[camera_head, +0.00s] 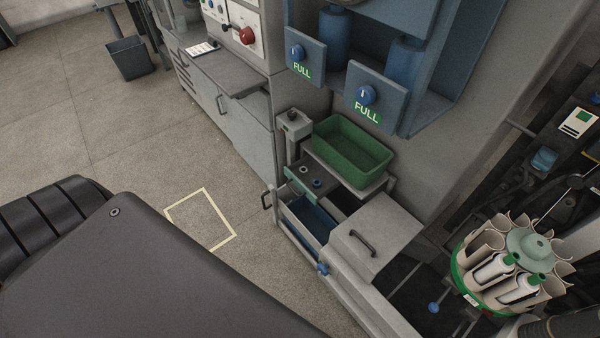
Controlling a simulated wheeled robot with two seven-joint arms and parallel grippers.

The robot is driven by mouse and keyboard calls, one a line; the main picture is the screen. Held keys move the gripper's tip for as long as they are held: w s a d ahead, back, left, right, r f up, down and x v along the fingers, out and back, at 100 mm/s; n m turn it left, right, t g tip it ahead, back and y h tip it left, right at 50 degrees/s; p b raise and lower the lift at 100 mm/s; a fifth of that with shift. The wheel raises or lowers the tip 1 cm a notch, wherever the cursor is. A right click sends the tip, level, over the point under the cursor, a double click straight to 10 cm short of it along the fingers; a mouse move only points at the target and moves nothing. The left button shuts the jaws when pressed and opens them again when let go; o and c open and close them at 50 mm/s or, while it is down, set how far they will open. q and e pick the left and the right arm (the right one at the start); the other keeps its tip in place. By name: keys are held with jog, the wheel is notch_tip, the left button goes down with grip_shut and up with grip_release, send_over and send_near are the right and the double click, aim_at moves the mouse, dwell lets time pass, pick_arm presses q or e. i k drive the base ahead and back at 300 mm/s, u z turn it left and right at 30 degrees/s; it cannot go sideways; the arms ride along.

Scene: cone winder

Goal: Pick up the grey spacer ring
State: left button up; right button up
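No grey spacer ring can be made out for certain. Two small round pieces, one pale-centred (303,169) and one bluish (317,184), lie on a dark surface in front of the green bin. They are too small to tell whether either is the ring. Neither of my grippers is in view.
A green bin (350,150) stands empty above an open blue drawer (308,217). A grey lidded box (372,240) with a handle is beside it. A carousel (508,265) of tubes stands at right. Blue units marked FULL (366,100) overhang the bin. Floor at left is mostly clear.

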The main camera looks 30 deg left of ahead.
aim_at(302, 170)
jog(key=u, duration=0.75)
jog(key=k, duration=1.1)
jog(key=u, duration=1.75)
jog(key=i, duration=1.95)
jog(key=z, duration=0.55)
jog(key=i, duration=1.05)
jog(key=z, duration=0.85)
